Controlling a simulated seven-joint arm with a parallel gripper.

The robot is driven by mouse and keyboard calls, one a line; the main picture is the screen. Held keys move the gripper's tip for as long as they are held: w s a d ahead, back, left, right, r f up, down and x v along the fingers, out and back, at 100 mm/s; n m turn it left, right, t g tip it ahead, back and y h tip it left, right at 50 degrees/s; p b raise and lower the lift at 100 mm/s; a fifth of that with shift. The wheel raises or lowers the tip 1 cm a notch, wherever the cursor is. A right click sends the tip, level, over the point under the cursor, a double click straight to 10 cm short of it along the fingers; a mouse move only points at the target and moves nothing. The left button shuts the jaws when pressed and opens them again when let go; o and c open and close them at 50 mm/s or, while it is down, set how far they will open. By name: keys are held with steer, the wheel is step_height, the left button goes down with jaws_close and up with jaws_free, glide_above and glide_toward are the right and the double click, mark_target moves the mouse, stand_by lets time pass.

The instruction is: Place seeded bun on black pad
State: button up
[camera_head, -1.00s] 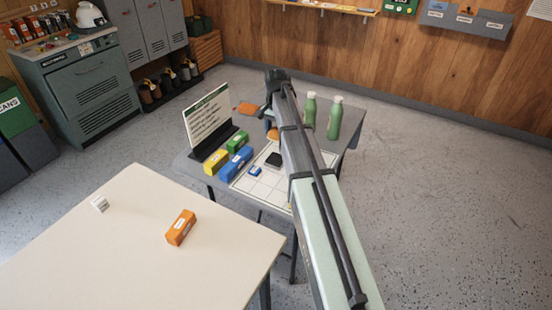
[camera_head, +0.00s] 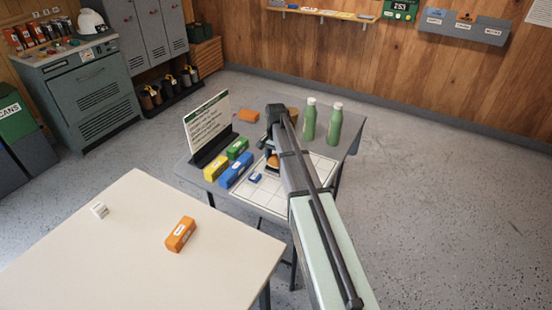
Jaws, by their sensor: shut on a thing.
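The seeded bun (camera_head: 273,161) shows as a small orange-brown shape at the end of my arm over the gridded white sheet. My gripper (camera_head: 272,154) points down and is shut on the bun. The black pad (camera_head: 267,172) lies on the sheet under the bun and is mostly hidden by the bun and gripper. I cannot tell whether the bun touches the pad or is just above it. Seeds on the bun are too small to make out.
The white gridded sheet (camera_head: 272,201) lies on the grey table. A small blue block (camera_head: 255,178) is close left of the pad. Larger blue (camera_head: 236,168), yellow (camera_head: 215,171) and green (camera_head: 238,149) blocks, a sign (camera_head: 208,125) and green bottles (camera_head: 334,124) stand around.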

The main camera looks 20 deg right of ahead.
mark_target(276, 157)
steer(key=shift+f, duration=0.15)
steer(key=o, duration=1.1)
steer(key=shift+c, duration=0.2)
step_height(276, 157, up, 12)
steer(key=shift+r, duration=0.2)
